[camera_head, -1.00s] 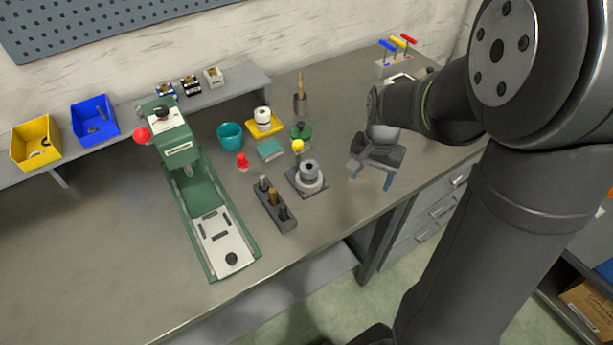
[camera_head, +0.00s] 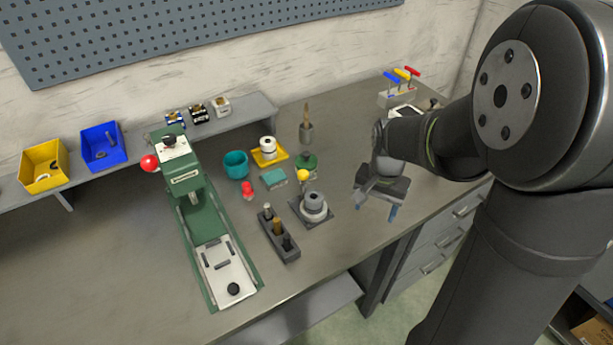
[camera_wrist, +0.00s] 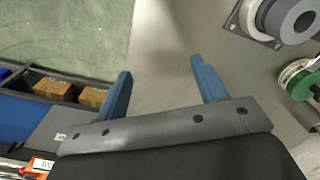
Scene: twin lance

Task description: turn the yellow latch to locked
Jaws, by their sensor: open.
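I cannot pick out a part that is surely the yellow latch. A yellow ball knob (camera_head: 303,175) shows just behind a grey round fixture (camera_head: 314,206) on a square plate, on the bench right of centre. How the knob joins to anything is unclear. The fixture also shows at the top right of the wrist view (camera_wrist: 290,18), where the yellow knob is not seen. My gripper (camera_head: 377,207) is above the bench, to the right of the fixture and apart from it. In the wrist view its blue fingers (camera_wrist: 160,73) are spread, with nothing between them.
A green press (camera_head: 205,230) with a red ball knob stands left. A dark block with pegs (camera_head: 279,240), a red piece (camera_head: 248,191), a teal cup (camera_head: 236,165) and a green round part (camera_head: 306,161) surround the fixture. Coloured T-handles (camera_head: 402,76) stand far right. The bench's front left is clear.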

